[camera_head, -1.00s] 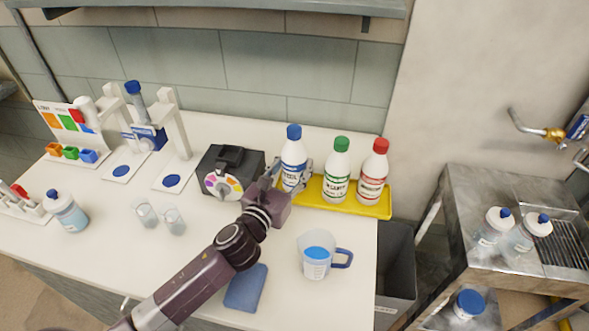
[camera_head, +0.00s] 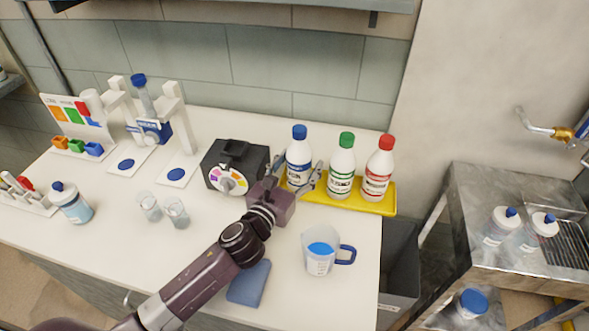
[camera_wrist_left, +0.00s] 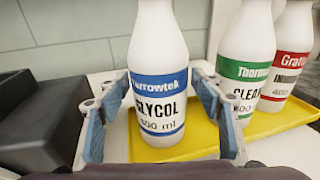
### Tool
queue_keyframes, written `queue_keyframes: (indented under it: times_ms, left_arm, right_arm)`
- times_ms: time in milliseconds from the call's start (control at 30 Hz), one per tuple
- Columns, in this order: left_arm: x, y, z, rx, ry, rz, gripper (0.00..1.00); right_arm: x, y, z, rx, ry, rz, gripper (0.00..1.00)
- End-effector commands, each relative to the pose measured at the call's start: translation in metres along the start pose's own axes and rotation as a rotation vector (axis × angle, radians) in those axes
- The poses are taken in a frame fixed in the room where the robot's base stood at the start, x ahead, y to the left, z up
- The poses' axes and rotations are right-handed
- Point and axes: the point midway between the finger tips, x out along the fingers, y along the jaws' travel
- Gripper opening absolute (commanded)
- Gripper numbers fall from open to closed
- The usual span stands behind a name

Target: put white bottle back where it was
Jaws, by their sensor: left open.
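A white bottle with a blue cap and blue label (camera_head: 299,158) stands upright at the left end of the yellow tray (camera_head: 385,207). In the left wrist view the same bottle (camera_wrist_left: 160,60) reads "GLYCOL". My left gripper (camera_head: 298,174) is open, with one finger on each side of this bottle; in the left wrist view gaps show between fingers and bottle. White bottles with a green cap (camera_head: 342,165) and a red cap (camera_head: 377,168) stand to its right on the tray. My right gripper is not in view.
A black device with a coloured dial (camera_head: 235,166) stands just left of the gripper. A measuring cup (camera_head: 320,259) and a blue cloth (camera_head: 249,283) lie in front. Small beakers (camera_head: 177,212) are at left. A metal cart (camera_head: 480,190) stands at right.

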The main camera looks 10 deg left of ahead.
Motion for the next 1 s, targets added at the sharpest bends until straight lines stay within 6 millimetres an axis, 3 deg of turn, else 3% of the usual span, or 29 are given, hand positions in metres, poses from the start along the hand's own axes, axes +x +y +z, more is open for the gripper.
queue_keyframes:
  times_ms: [167,400,600,800,1000]
  left_arm:
    - [-0.02,0.0,0.0,0.002,0.0,-0.001,0.6]
    - [-0.072,0.0,-0.002,0.001,0.003,-0.001,0.6]
    - [-0.105,0.0,0.0,0.001,0.0,-0.001,0.6]
    - [-0.119,0.0,0.001,0.0,0.0,0.001,0.6]
    - [-0.12,0.0,0.002,0.0,-0.002,0.001,0.6]
  right_arm:
    - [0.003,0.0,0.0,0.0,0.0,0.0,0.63]
    - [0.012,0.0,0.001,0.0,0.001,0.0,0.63]
    - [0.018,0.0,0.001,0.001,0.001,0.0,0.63]
    - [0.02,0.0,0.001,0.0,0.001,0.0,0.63]
    - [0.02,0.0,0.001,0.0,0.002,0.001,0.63]
